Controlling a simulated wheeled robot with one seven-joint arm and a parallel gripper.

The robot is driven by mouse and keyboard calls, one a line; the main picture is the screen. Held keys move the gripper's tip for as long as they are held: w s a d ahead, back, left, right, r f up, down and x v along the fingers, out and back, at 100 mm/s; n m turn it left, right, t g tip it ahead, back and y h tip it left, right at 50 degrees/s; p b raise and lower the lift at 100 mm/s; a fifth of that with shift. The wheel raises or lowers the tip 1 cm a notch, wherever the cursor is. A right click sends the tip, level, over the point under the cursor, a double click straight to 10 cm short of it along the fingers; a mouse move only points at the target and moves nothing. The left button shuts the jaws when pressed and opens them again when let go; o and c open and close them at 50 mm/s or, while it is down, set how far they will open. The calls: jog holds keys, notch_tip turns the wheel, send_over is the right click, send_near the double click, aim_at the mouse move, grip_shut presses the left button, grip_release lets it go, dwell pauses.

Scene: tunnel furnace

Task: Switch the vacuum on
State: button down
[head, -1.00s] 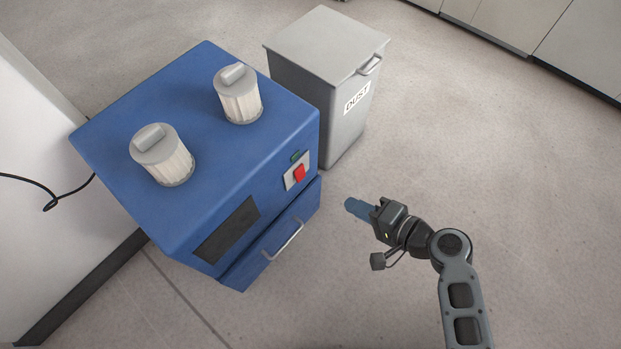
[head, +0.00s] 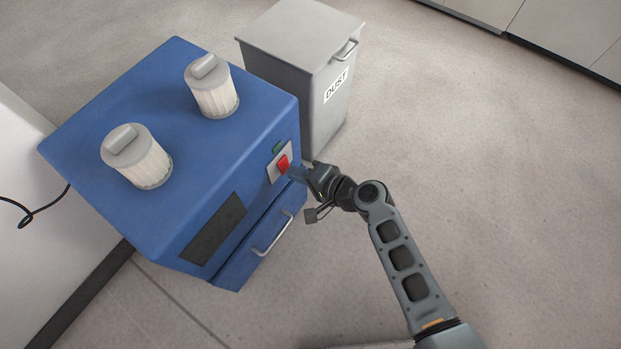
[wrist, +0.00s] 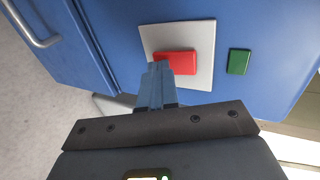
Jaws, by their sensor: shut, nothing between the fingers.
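The vacuum is a blue cabinet (head: 120,100) on the left in the head view. Its front has a light plate (wrist: 207,40) with a red rocker switch (head: 283,164), which also shows in the wrist view (wrist: 176,62). A green rectangular indicator (wrist: 239,62) sits beside the plate; it also shows above the switch in the head view (head: 277,147). My gripper (head: 296,172) is shut and empty, with its blue fingertips at the switch. In the wrist view the fingertips (wrist: 160,68) overlap the switch's lower left part. I cannot tell whether they touch it.
Two pleated filters (head: 213,88) (head: 138,158) stand on top of the cabinet. A drawer with a bar handle (head: 272,234) is below the switch. A grey bin labelled DUST (head: 300,40) stands behind at the right. The floor (head: 450,150) to the right is clear.

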jog(key=shift+w+a, duration=0.1)
jog(key=shift+a, duration=0.1)
jog(key=shift+f, duration=0.15)
jog(key=shift+w+a+b, duration=0.15)
jog(key=shift+b, duration=0.85)
jog(key=shift+r+p, duration=0.65)
jog(key=shift+r, duration=0.25)
